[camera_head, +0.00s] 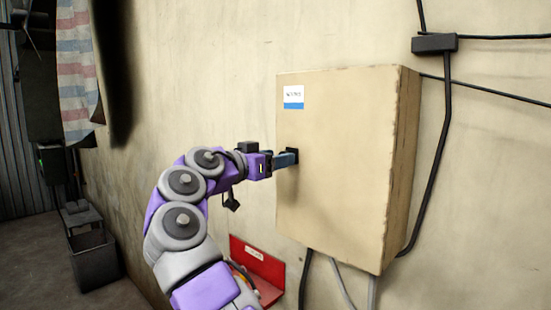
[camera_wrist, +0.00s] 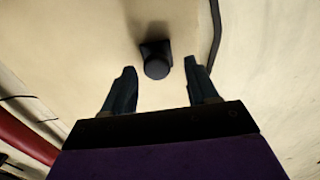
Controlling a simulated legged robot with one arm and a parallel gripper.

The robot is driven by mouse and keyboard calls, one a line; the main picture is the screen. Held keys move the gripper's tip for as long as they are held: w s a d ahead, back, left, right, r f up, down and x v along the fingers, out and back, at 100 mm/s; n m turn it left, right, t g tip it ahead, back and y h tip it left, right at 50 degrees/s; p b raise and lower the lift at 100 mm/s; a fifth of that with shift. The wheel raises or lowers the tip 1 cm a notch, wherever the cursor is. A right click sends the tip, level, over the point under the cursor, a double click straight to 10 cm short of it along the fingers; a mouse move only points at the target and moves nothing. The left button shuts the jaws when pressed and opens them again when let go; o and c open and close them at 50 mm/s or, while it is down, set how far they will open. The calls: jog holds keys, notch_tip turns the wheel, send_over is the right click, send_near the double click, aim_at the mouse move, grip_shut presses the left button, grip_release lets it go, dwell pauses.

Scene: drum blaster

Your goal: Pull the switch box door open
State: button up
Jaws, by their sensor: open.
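The switch box (camera_head: 345,150) is a beige, worn box on the wall, with a small white and blue label at its upper left. Its door is flush and looks shut. A dark knob (camera_head: 292,155) sits on the door's left side, partly hidden by my gripper in the head view. My gripper (camera_head: 287,159) points at the knob from the left. In the wrist view the black round knob (camera_wrist: 156,64) stands just ahead of my gripper (camera_wrist: 163,82). The two fingers are open, one to each side of it, with gaps between them and the knob.
A red bracket (camera_head: 258,268) is on the wall below and left of the box. Black cables and a junction piece (camera_head: 434,43) run along the right, and cables hang below the box. A dark bin (camera_head: 94,260) stands at the far left. Striped cloth (camera_head: 77,65) hangs above.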

jog(key=shift+w+d, duration=0.2)
jog(key=shift+w, duration=0.05)
jog(key=shift+c, duration=0.3)
jog(key=shift+s, duration=0.1)
grip_shut()
